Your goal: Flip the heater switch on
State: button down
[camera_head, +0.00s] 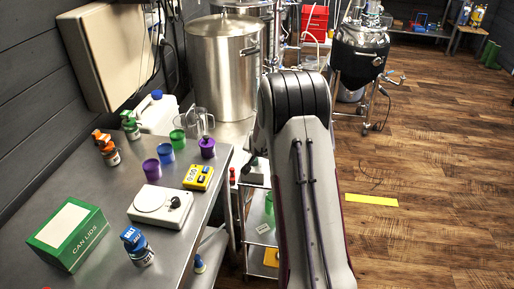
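I cannot make out which part is the heater switch. A yellow box (198,177) with dark blue buttons or switches and a small pale label lies on the steel bench. A white flat device (160,207) with a round disc and a black knob lies in front of it. A large beige box (108,55) hangs on the wall at the upper left; its switches, if any, do not show. My arm fills the middle of the view, right of the bench. My gripper does not show clearly; the arm hides that area.
A steel pot (223,65) stands behind. A dark vessel (359,55) stands on legs at the back.

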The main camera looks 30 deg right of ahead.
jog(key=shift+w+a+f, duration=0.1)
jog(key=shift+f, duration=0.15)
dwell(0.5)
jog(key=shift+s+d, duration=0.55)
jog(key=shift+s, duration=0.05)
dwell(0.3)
